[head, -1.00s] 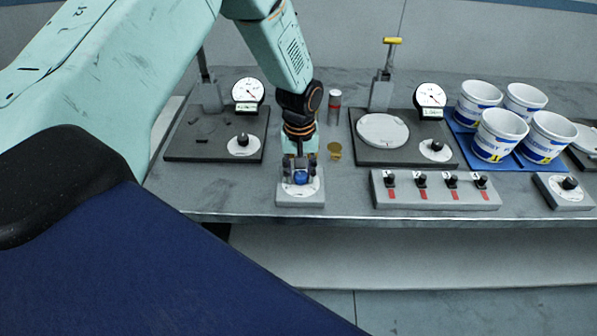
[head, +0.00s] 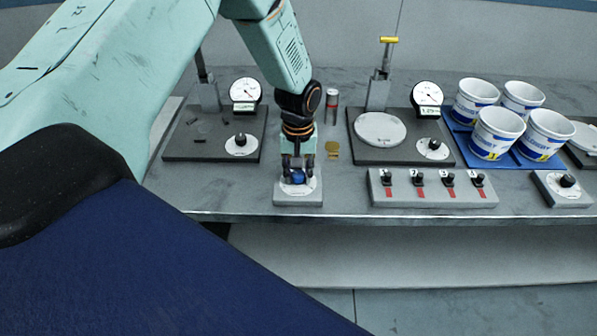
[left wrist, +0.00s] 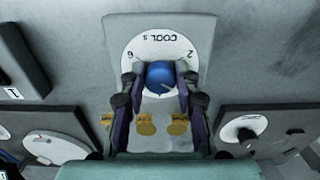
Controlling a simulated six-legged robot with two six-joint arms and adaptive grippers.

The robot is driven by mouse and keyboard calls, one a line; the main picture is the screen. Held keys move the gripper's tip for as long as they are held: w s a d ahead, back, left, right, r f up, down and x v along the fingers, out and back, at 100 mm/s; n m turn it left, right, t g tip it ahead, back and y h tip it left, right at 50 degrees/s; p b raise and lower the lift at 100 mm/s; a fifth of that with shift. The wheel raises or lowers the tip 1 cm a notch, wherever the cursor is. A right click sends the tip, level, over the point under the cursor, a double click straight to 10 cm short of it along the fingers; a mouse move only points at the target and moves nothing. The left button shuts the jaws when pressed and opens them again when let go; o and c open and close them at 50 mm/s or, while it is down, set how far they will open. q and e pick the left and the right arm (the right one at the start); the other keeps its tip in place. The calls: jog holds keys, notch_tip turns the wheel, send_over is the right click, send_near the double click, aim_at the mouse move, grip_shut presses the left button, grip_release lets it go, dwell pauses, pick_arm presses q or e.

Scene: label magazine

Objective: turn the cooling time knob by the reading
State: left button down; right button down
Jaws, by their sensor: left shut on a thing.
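The cooling time knob is blue (left wrist: 161,76) and sits on a white round dial (left wrist: 140,42) marked "COOL s" in the left wrist view. The dial is on a small grey block (head: 298,199) at the bench's front edge in the head view. My left gripper (head: 298,176) points down over the block and is shut on the knob, one finger on each side. In the left wrist view its fingers (left wrist: 160,85) flank the knob. Two gauges with small displays, one on the left (head: 245,92) and one on the right (head: 428,95), stand behind. My right gripper is not in view.
A grey strip with several black knobs (head: 432,196) lies right of the block. Two dark plates with black knobs, left (head: 185,150) and right (head: 385,157), stand behind. White buckets (head: 497,133) stand on a blue tray (head: 462,143). A small cylinder (head: 331,105) stands between the plates.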

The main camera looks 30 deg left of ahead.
pick_arm(q)
jog(key=m, duration=0.5)
jog(key=shift+w+a+r+m, duration=0.15)
jog(key=shift+w+r+m, duration=0.1)
jog(key=shift+w+m, duration=0.1)
jog(key=m, duration=1.1)
jog(key=shift+a+m+b, duration=0.1)
jog(key=shift+m+b, duration=0.15)
jog(key=shift+b, duration=0.1)
jog(key=m, duration=0.4)
jog(key=shift+f, duration=0.1)
jog(key=shift+m+b, duration=0.35)
jog(key=shift+m, duration=0.55)
jog(key=shift+s, duration=0.1)
jog(key=c, duration=1.4)
grip_release()
jog(key=shift+f, duration=0.1)
jog(key=o, duration=0.4)
jog(key=shift+d, duration=0.25)
